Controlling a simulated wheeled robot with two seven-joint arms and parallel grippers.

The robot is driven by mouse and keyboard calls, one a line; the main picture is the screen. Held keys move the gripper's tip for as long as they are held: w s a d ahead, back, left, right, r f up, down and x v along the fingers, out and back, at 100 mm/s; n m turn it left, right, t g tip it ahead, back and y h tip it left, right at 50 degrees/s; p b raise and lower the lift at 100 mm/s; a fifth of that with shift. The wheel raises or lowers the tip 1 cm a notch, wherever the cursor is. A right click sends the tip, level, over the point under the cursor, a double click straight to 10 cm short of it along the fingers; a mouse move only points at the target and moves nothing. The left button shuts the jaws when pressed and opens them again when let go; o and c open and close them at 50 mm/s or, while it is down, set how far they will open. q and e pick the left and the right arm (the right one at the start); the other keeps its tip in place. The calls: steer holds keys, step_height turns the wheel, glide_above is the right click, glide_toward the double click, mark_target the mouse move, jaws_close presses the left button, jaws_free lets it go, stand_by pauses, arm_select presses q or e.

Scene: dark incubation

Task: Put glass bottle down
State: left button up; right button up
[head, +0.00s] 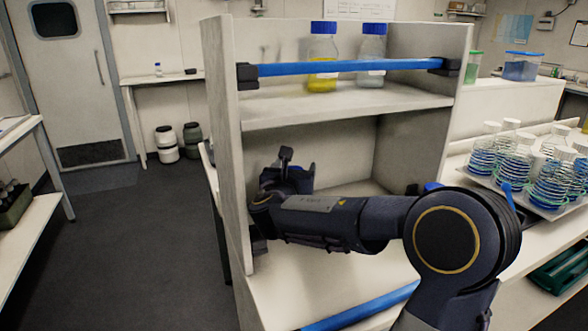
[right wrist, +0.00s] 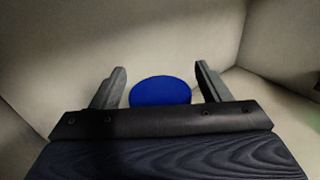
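In the right wrist view, the blue round cap (right wrist: 160,91) of the glass bottle sits between the two fingers of my right gripper (right wrist: 160,78). A narrow gap shows on each side of the cap. The bottle's body is hidden below the gripper's edge, so I cannot tell whether the fingers touch it. In the head view, my right gripper (head: 294,166) is inside the lower compartment of the white shelf (head: 228,150), near its left wall. My left gripper is not in view.
On the upper shelf stand a bottle with yellow liquid (head: 322,77) and a bottle with clear liquid (head: 372,75), both blue-capped. A blue rail (head: 345,67) crosses in front of them. Another blue rail (head: 362,306) edges the lower compartment. Flasks (head: 513,160) stand on a tray at right.

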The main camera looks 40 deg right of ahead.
steer(key=shift+s+a+r, duration=0.1)
steer(key=shift+a+r, duration=0.05)
steer(key=shift+r, duration=0.05)
steer(key=v, duration=0.7)
stand_by(0.6)
